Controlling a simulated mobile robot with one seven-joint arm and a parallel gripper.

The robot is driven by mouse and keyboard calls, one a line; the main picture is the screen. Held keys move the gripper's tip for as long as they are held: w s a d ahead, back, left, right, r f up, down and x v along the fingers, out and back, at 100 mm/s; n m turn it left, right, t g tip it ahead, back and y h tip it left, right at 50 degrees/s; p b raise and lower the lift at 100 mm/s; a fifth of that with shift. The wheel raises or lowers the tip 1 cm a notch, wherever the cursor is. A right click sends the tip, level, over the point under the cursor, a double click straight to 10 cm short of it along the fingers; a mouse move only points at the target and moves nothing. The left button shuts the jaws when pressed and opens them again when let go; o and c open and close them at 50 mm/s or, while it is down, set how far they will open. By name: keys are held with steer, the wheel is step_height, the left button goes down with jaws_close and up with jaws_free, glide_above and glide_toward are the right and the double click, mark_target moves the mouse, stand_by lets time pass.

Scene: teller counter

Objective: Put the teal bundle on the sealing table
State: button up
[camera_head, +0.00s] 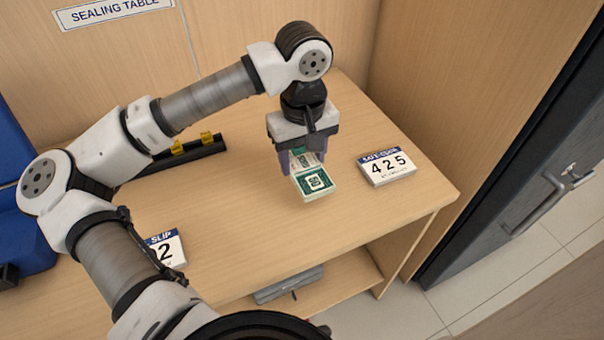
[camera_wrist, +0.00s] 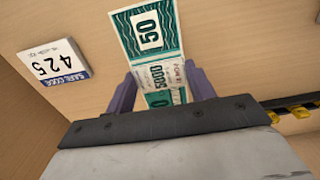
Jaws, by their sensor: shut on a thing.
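The teal bundle (camera_head: 314,183) is a stack of teal and white notes with a pale band, marked 50 and 5000 in the wrist view (camera_wrist: 150,38). My gripper (camera_head: 304,160) points down over the right part of the wooden sealing table (camera_head: 245,200). Its purple fingers (camera_wrist: 160,90) are shut on the bundle, one on each side of the banded part. The bundle's near end sticks out from the fingers. I cannot tell whether its underside touches the tabletop. A sign reading SEALING TABLE (camera_head: 110,10) is on the wall panel behind.
A safe code card reading 425 (camera_head: 387,167) lies right of the bundle. A slip card (camera_head: 166,250) lies at the left, partly behind my arm. A black rail with yellow clips (camera_head: 185,153) lies at the back left. The tabletop's front middle is clear.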

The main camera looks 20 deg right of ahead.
mark_target(303, 176)
steer(key=shift+f, duration=2.95)
steer(key=shift+f, duration=0.2)
steer(key=o, duration=1)
steer(key=shift+r, duration=0.1)
steer(key=shift+r+p, duration=0.25)
steer(key=shift+p, duration=0.05)
step_height(303, 176, up, 12)
steer(key=shift+f+b, duration=0.1)
steer(key=shift+b, duration=0.3)
